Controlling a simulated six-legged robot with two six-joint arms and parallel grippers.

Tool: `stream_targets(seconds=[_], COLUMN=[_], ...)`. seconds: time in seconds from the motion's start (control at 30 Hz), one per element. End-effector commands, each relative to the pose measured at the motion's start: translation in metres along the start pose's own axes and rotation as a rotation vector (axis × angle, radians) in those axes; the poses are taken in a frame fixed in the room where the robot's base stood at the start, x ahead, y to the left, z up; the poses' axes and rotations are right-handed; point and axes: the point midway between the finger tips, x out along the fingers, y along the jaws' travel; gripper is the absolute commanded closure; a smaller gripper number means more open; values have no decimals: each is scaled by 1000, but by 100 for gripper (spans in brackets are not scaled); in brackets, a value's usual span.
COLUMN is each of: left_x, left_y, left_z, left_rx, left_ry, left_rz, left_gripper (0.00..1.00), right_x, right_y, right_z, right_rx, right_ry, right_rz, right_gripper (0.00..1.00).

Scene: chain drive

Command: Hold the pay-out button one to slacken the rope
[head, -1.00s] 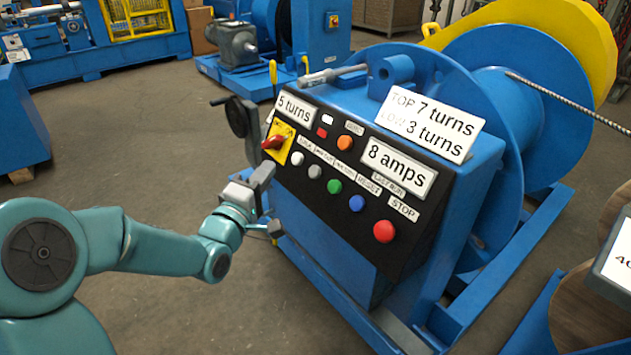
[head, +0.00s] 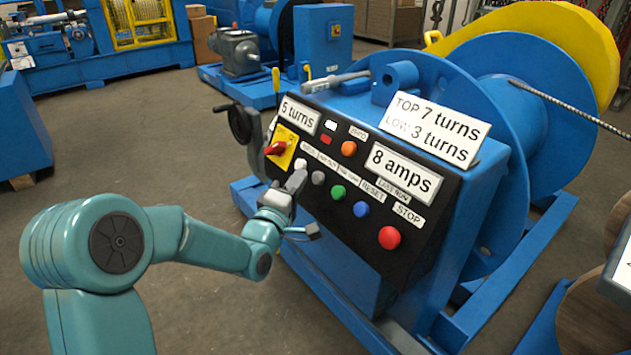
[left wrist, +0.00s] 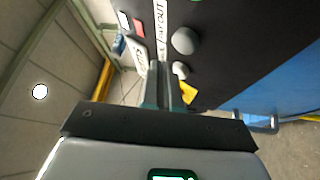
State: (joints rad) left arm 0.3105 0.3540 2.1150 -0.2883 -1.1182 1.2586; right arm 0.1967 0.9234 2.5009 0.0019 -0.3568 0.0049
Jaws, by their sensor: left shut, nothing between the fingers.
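The control panel (head: 330,228) is black and slopes on the blue winch. A row on it holds a white button (head: 300,165), a grey button (head: 318,178), a green button (head: 338,193) and a blue button (head: 361,209). In the left wrist view a label reading PAY OUT (left wrist: 160,22) sits beside the grey button (left wrist: 185,40). My left gripper (head: 298,181) is shut and empty, with its tips close to the white and grey buttons. Whether it touches the panel is unclear. The white button (left wrist: 180,70) shows beside the fingers. My right gripper is out of view.
A red knob on a yellow plate (head: 280,148) is left of the buttons; a red stop button (head: 389,238) is at lower right. Signs read 5 turns (head: 298,114), 8 amps (head: 402,171) and TOP 7 turns, LOW 3 turns (head: 436,130). A rope (head: 570,103) leaves the drum.

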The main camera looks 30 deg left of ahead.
Motion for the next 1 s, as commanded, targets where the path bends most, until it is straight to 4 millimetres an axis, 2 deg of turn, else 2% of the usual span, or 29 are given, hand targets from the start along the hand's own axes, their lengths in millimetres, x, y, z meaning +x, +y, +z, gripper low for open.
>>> stream_targets(seconds=[0.23, 1.0], left_x=[7, 7], left_y=[-5, -5], left_z=[5, 5], left_rx=[0, 0], left_ry=[0, 0], left_rz=[1, 1], left_gripper=[100, 100], right_x=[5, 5], right_y=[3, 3], right_z=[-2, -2], right_rx=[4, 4], right_ry=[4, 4], right_rz=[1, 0], right_gripper=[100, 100])
